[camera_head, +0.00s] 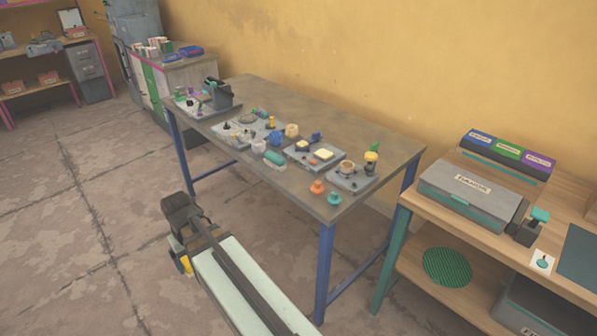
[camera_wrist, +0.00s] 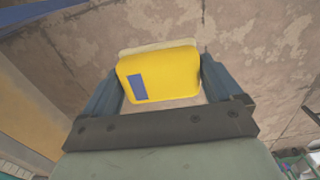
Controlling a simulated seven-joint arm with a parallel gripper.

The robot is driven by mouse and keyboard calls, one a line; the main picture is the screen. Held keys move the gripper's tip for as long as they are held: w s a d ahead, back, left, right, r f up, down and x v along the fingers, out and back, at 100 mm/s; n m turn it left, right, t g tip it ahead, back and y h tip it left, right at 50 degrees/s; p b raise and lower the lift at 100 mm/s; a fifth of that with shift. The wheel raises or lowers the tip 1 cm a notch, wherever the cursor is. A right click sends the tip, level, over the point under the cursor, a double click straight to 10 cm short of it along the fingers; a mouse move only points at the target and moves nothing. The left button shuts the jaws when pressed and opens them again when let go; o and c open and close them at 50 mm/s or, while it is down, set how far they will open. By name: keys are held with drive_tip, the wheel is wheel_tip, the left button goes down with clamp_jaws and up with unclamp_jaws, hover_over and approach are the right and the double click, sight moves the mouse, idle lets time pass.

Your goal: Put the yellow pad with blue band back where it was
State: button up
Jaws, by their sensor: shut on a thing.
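The yellow pad with the blue band (camera_wrist: 160,72) is between the two fingers of my gripper (camera_wrist: 158,90) in the wrist view. The gripper is shut on it, and the blue mark shows on the face toward the camera. A paler layer shows along the pad's far edge. Bare floor lies behind it. In the head view a small yellow part of the pad (camera_head: 186,264) shows at the end of my arm, over the floor in front of the workbench and apart from it.
The workbench (camera_head: 290,100) carries grey base plates with small parts. One plate (camera_head: 298,156) holds pale yellow blocks (camera_head: 323,154). An orange part (camera_head: 317,187) and a teal part (camera_head: 334,198) stand near the front corner. A wooden side table with a grey case (camera_head: 470,192) stands at right.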

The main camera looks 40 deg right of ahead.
drive_tip(key=w+d+r+m, duration=0.1)
drive_tip(key=d+r+m, duration=0.15)
drive_tip(key=d, duration=1.05)
drive_tip(key=d+r+m, duration=0.2)
drive_tip(key=d+r, duration=0.2)
drive_tip(key=d, duration=0.9)
drive_tip(key=w+d+r+m, duration=0.1)
drive_tip(key=d+r+m, duration=0.15)
drive_tip(key=d, duration=0.95)
wheel_tip(320, 180, up, 5)
drive_tip(key=n, duration=0.8)
hover_over(298, 180)
drive_tip(key=shift+a+f, duration=0.15)
drive_tip(key=shift+f, duration=4.85)
drive_tip(key=shift+f, duration=0.15)
drive_tip(key=o, duration=0.6)
